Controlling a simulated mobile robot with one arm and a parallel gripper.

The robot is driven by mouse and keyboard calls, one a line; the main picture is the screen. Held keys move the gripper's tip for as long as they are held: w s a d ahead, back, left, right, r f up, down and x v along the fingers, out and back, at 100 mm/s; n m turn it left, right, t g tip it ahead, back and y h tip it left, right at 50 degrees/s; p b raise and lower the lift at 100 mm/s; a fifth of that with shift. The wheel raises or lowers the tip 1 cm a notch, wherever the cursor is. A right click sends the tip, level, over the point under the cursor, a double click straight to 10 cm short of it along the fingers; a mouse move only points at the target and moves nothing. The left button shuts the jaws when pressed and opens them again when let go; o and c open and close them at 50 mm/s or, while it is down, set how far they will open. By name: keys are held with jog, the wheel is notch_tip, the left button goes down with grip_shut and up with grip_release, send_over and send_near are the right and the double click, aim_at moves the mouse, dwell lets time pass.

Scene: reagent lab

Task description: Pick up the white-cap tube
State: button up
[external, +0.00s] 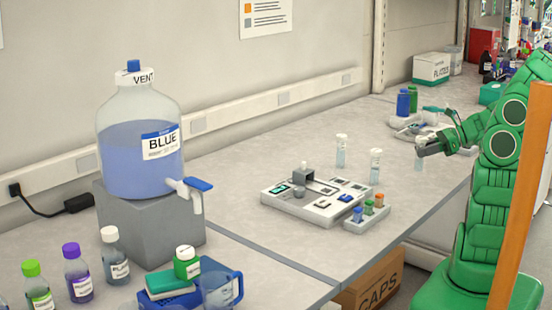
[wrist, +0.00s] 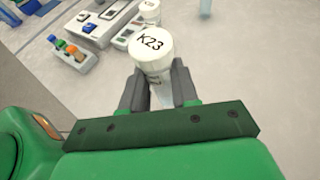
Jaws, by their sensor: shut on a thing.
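A white-cap tube marked K23 (wrist: 153,48) is held between the two dark fingers of my gripper (wrist: 158,88) in the wrist view. My gripper is shut on it just below the cap. In the external view the held tube (external: 419,164) hangs upright at the tip of my gripper (external: 427,150), over the right part of the bench. Two other white-cap tubes stand upright behind the white module tray, one at its back (external: 341,152) and one nearer its right end (external: 376,168). Any labels on their caps are too small to read.
The white module tray (external: 278,203) and a small rack with orange, green and blue caps (external: 352,224) sit mid-bench. Blue and green bottles (external: 403,103) stand behind my gripper. A large BLUE carboy (external: 120,160) and several bottles are at left. An orange post (external: 522,190) stands at right.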

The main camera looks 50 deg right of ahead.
jog(key=s+a+r, duration=0.8)
jog(key=s, duration=0.2)
jog(key=shift+a+r, duration=0.15)
jog(key=shift+r, duration=0.15)
jog(key=shift+w, duration=0.1)
